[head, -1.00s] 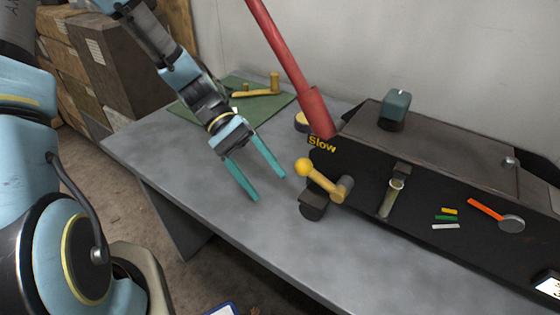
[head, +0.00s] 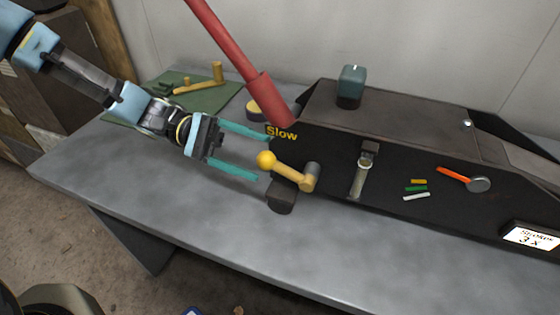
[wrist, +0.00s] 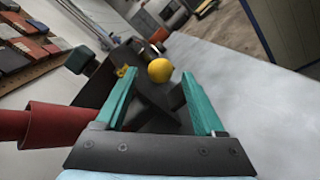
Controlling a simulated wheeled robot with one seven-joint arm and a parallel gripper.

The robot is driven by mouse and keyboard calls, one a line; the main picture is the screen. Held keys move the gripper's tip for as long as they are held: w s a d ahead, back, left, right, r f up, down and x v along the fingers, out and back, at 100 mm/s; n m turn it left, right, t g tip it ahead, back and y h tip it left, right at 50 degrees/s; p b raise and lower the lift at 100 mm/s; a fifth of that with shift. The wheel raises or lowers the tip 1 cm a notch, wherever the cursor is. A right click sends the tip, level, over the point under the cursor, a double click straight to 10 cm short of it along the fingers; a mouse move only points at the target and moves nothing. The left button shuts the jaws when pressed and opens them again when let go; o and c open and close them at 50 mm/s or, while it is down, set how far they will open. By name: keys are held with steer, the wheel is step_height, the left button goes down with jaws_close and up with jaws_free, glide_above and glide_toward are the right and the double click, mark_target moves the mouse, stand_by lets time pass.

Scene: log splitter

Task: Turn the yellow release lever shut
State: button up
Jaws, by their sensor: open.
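The yellow release lever (head: 291,173) is on the front face of the black log splitter (head: 330,160). Its round knob points left and slightly up from a grey pivot. My gripper (head: 262,156) is open and empty, with its teal fingers pointing right toward the knob. In the head view the fingertips are close to the knob, one above and one below it. In the wrist view the yellow knob (wrist: 160,70) shows just beyond and between the fingertips (wrist: 157,78). I cannot tell whether a finger touches it.
A red handle (head: 240,60) rises above the lever beside the "Slow" label. A second, metallic lever (head: 362,172) and an orange-handled piece (head: 464,178) are to the right. A green mat (head: 190,97) holds yellow parts. The table's front area (head: 210,240) is clear.

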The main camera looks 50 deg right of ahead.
mark_target(275, 165)
steer(key=x, duration=0.6)
steer(key=shift+s+p, duration=0.35)
steer(key=shift+p, duration=0.05)
jaws_close()
steer(key=shift+f, duration=0.1)
stand_by(0.9)
